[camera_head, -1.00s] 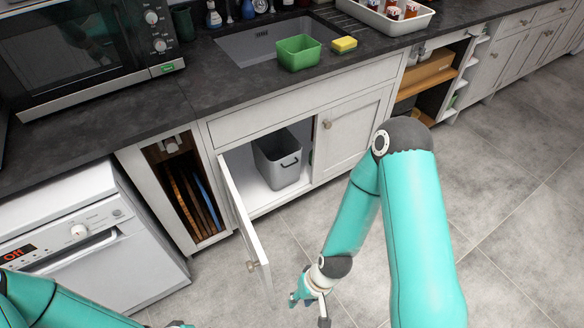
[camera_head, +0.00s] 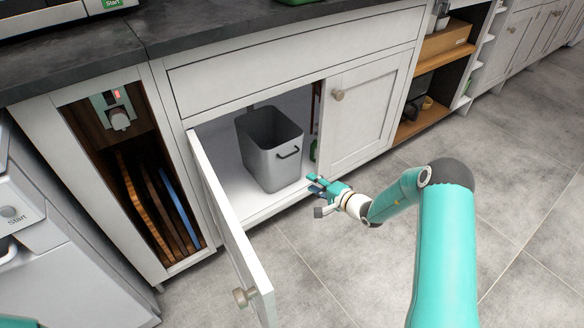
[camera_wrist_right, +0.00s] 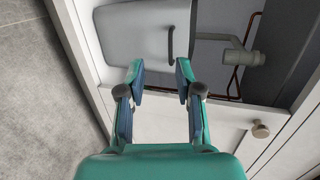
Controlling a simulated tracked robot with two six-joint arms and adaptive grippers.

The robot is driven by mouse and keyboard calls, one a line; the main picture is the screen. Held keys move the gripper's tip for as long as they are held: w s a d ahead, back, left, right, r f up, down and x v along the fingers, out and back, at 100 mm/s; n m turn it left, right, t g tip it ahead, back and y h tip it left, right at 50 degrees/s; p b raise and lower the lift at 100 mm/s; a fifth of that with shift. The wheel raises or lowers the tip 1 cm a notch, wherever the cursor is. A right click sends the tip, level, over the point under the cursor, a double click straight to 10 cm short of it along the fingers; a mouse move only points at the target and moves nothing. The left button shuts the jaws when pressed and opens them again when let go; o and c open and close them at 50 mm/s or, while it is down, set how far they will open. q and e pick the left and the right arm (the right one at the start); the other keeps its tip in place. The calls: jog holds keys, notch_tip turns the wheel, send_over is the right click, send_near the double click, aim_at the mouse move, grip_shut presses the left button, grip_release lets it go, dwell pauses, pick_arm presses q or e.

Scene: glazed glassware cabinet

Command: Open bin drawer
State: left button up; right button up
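The grey bin (camera_head: 268,150) stands inside the open cabinet under the counter, with a dark handle (camera_head: 288,153) on its front. The bin also shows in the right wrist view (camera_wrist_right: 140,30), with its handle (camera_wrist_right: 171,42) just beyond the fingertips. The cabinet's left door (camera_head: 232,232) is swung wide open. My right gripper (camera_head: 314,184) is at the front edge of the cabinet opening, to the right of and below the handle. In the right wrist view its two fingers (camera_wrist_right: 159,75) are apart with nothing between them. My left gripper is out of view.
The right cabinet door (camera_head: 362,115) is closed beside the opening. A rack of boards (camera_head: 158,205) stands in the niche at left. Pipes (camera_wrist_right: 235,55) run behind the bin. The tiled floor (camera_head: 360,260) in front is clear.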

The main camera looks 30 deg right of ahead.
jog(key=w+d+t+h, duration=0.1)
jog(key=w+d, duration=0.1)
jog(key=d, duration=0.1)
jog(key=b, duration=0.6)
send_near(286, 153)
jog(key=shift+m, duration=0.3)
jog(key=x, duration=0.4)
jog(key=shift+a, duration=0.15)
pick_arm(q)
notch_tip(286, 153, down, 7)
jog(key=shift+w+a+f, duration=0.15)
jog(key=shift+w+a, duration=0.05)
pick_arm(e)
jog(key=shift+x, duration=0.85)
jog(key=shift+r, duration=0.25)
grip_shut()
